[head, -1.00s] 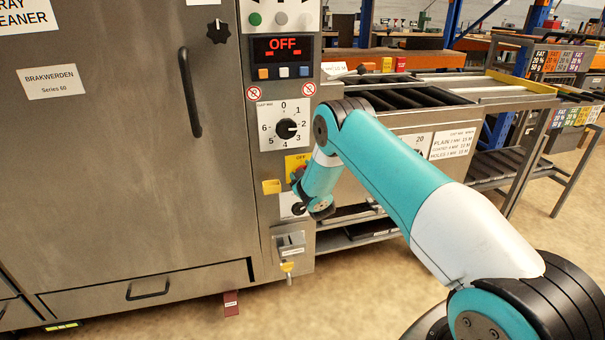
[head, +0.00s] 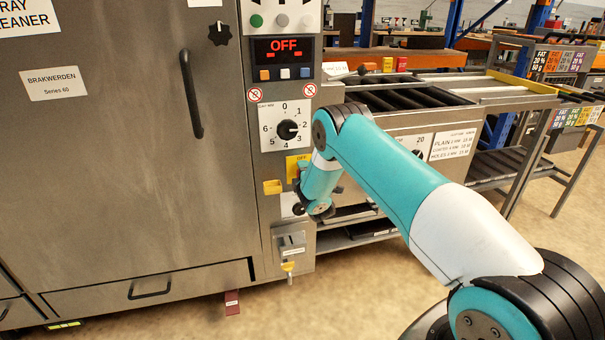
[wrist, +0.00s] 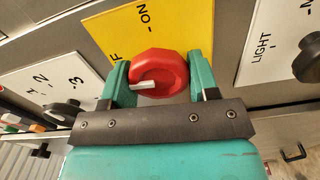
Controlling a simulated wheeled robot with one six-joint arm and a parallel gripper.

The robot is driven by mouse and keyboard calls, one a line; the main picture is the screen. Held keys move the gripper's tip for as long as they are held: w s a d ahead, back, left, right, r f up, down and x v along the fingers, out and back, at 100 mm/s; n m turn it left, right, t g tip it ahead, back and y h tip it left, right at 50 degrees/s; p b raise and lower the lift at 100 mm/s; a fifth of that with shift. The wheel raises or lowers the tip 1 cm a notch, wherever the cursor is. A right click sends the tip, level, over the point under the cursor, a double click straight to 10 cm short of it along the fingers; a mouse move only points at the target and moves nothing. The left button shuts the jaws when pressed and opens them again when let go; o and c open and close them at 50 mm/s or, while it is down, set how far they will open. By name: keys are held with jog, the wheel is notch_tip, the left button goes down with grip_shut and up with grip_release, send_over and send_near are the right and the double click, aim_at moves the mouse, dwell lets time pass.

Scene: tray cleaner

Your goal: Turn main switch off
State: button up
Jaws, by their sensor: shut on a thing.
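The main switch is a red round knob (wrist: 163,72) with a white pointer mark, set on a yellow plate (wrist: 112,33) lettered ON and, partly hidden, OFF. In the wrist view the white mark points left, below the OFF lettering. My gripper (wrist: 159,78) has one green finger on each side of the knob and is shut on it. In the head view the yellow plate (head: 291,166) shows left of my wrist, and the knob is hidden by my arm.
A black dial (head: 288,130) sits above the plate, under a display (head: 283,47) reading OFF in red. A yellow block (head: 272,187) sticks out left of my wrist, and a grey box (head: 291,243) below. A LIGHT knob (wrist: 309,58) is to the right in the wrist view.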

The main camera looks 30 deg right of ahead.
jog(key=shift+a+n, duration=0.1)
jog(key=shift+n, duration=0.5)
jog(key=o, duration=0.9)
